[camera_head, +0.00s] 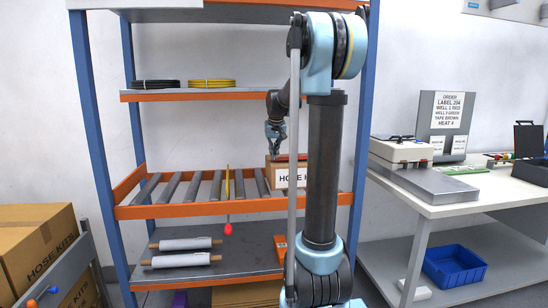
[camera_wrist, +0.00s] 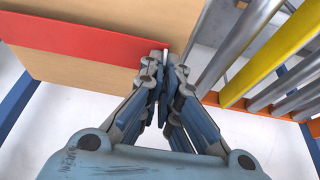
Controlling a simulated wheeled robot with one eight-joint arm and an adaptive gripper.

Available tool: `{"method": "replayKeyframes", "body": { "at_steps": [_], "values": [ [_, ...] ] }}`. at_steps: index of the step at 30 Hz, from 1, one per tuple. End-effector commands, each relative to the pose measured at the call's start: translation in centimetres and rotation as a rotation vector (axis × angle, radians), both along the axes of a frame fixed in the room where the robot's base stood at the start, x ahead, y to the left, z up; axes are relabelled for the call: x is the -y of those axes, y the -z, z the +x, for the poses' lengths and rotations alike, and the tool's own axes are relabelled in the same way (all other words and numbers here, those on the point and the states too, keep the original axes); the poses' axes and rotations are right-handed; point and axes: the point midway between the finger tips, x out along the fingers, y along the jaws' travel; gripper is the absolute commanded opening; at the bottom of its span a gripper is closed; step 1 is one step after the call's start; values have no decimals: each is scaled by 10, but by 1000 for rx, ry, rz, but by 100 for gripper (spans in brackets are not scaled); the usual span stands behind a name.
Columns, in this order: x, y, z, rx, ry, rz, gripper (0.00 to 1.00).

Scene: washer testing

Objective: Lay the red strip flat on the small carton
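The small carton (camera_head: 283,180), tan with a partly hidden "HOSE" label, sits on the middle roller shelf. The red strip (camera_head: 293,157) lies along its top in the head view, and my arm hides the right part. In the wrist view the strip (camera_wrist: 75,41) runs across the carton's tan face (camera_wrist: 60,73) from the left edge to my fingertips. It looks flat; whether it touches the carton all along cannot be told. My gripper (camera_wrist: 166,62) has its fingers close together at the strip's end and appears shut on it. In the head view my gripper (camera_head: 275,150) is at the carton's left end.
The upper shelf (camera_head: 180,96) holds two coils. Wrapped rolls (camera_head: 182,259) lie below. A white bench (camera_head: 460,190) stands at right.

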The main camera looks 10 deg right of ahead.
Motion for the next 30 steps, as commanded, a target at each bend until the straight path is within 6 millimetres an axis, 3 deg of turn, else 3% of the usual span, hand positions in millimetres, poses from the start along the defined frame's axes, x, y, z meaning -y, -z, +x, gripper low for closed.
{"method": "replayKeyframes", "body": {
  "at_steps": [3, 12, 15, 16, 30],
  "values": [
    [0, 10, 0, 0, 0, 0, 0],
    [0, 12, 0, 0, 0, 0, 0],
    [0, 12, 0, 0, 0, 0, 23],
    [0, 12, 0, 0, 0, 0, 25],
    [0, 4, -3, 0, 0, 0, 25]
  ]
}}
